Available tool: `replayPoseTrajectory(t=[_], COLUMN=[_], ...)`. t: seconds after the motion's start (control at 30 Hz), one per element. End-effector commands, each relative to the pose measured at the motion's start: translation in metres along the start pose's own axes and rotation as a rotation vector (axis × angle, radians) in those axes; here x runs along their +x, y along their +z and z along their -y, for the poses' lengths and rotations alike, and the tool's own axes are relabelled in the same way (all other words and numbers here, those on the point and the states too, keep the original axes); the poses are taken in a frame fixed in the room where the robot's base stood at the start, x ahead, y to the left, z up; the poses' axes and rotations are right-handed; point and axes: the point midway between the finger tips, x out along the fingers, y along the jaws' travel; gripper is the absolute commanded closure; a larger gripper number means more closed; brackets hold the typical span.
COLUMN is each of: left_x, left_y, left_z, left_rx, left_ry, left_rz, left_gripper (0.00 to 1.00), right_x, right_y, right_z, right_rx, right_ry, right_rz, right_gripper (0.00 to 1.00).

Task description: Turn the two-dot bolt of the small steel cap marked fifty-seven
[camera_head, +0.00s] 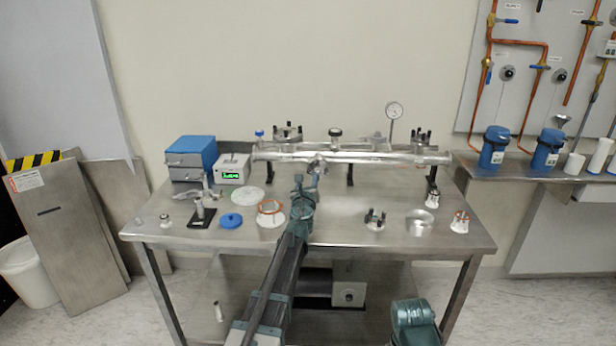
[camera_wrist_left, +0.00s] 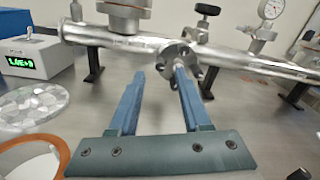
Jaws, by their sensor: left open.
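A small steel cap (camera_wrist_left: 178,54) with a lobed clamp around its rim sits on the front of the horizontal steel pipe (camera_wrist_left: 115,40). It also shows in the head view (camera_head: 317,160), small and partly behind my gripper. No number or dots can be read on it. My left gripper (camera_head: 308,178) is open in front of the pipe. In the left wrist view its fingers (camera_wrist_left: 160,70) are apart, the right fingertip overlapping the cap and the left one left of it. Whether they touch cannot be told. My right gripper is out of view.
On the steel table (camera_head: 350,243) stand a copper-coloured ring (camera_head: 270,206), a blue disc (camera_head: 231,220), a clamp stand (camera_head: 203,213) and a green-display box (camera_head: 233,168). A steel disc (camera_head: 420,222) lies at right.

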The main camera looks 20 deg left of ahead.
Motion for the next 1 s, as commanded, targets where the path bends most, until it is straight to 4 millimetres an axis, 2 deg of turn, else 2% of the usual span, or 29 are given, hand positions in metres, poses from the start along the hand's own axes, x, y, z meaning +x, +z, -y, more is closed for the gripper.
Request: replayPoseTrajectory(t=[0.03, 0.13, 0.47, 0.57, 0.73, 0.77, 1.0], left_x=[0.013, 0.025, 0.029, 0.029, 0.029, 0.029, 0.029], left_y=[0.000, 0.000, 0.000, 0.000, 0.000, 0.000, 0.000], left_z=[0.000, 0.000, 0.000, 0.000, 0.000, 0.000, 0.000], left_rx=[0.000, 0.000, 0.000, 0.000, 0.000, 0.000, 0.000], left_ry=[0.000, 0.000, 0.000, 0.000, 0.000, 0.000, 0.000], left_rz=[0.000, 0.000, 0.000, 0.000, 0.000, 0.000, 0.000], left_gripper=[0.52, 0.52, 0.52, 0.66, 0.97, 1.00, 1.00], right_x=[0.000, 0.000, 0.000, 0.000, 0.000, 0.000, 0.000], right_y=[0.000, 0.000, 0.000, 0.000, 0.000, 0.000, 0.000], right_z=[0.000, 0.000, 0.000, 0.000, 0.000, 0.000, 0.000], right_rx=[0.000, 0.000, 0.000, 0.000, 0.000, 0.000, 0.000], right_ry=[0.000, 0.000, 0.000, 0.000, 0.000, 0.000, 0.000], right_rz=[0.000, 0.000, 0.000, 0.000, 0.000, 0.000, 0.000], right_gripper=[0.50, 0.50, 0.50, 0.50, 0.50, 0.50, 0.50])
